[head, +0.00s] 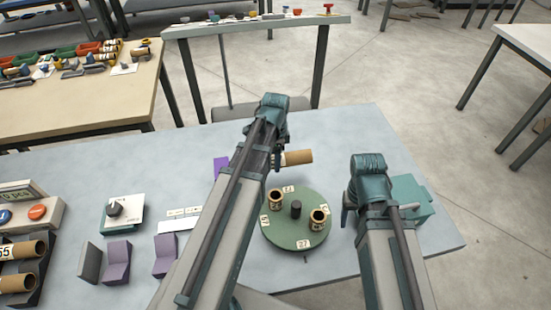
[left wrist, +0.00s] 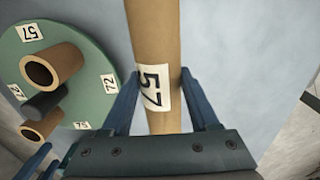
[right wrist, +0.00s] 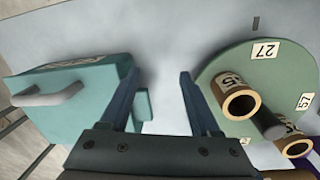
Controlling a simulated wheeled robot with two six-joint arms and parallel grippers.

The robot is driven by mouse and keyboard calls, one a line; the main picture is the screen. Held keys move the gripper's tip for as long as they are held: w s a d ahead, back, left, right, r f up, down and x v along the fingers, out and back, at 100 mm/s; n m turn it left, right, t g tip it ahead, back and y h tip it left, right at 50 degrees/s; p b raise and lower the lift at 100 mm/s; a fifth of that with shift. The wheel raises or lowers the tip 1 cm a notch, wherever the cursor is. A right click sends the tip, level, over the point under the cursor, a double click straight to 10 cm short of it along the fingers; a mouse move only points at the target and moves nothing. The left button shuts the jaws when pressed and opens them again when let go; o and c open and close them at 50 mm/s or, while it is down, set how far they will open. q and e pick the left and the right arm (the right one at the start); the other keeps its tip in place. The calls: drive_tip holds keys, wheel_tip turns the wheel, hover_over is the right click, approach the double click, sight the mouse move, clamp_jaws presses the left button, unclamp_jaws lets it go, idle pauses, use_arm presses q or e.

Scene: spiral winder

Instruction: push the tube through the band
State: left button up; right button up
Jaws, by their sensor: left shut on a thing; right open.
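My left gripper (head: 277,160) is shut on a brown cardboard tube (head: 298,157), which lies roughly level behind the green disc. In the left wrist view the tube (left wrist: 156,40) carries a "57" label and passes between the fingers (left wrist: 160,85). My right gripper (head: 352,212) is open and empty, between the green disc and a teal box (head: 415,192). Its fingers (right wrist: 160,75) show apart over bare table in the right wrist view, with the teal box (right wrist: 75,100) on the left. I cannot make out a band in any view.
The round green disc (head: 285,238) has number labels, a dark centre post (head: 295,209) and two upright tubes (head: 275,198) (head: 318,218). Purple angled blocks (head: 118,262), a knob box (head: 122,212) and a tube rack (head: 25,268) stand left. My left arm hides part of the table.

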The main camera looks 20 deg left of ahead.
sight(272, 167)
use_arm(q)
drive_tip(key=shift+f+b, duration=1.95)
drive_tip(key=shift+f, duration=0.25)
use_arm(e)
drive_tip(key=shift+f, duration=2.15)
use_arm(q)
drive_tip(key=shift+s+a+r, duration=0.1)
drive_tip(key=shift+a+r, duration=0.1)
use_arm(e)
drive_tip(key=shift+r, duration=0.15)
use_arm(q)
drive_tip(key=shift+s+a, duration=0.25)
drive_tip(key=shift+a, duration=0.1)
drive_tip(key=shift+s+a, duration=0.8)
drive_tip(key=shift+a, duration=0.5)
drive_tip(key=shift+s+a, duration=0.75)
drive_tip(key=shift+a, duration=0.55)
drive_tip(key=shift+s+a, duration=0.8)
drive_tip(key=shift+a, duration=0.5)
drive_tip(key=shift+f+b, duration=0.3)
drive_tip(key=shift+f, duration=0.2)
use_arm(e)
drive_tip(key=shift+f, duration=0.45)
use_arm(q)
drive_tip(key=o, duration=1.5)
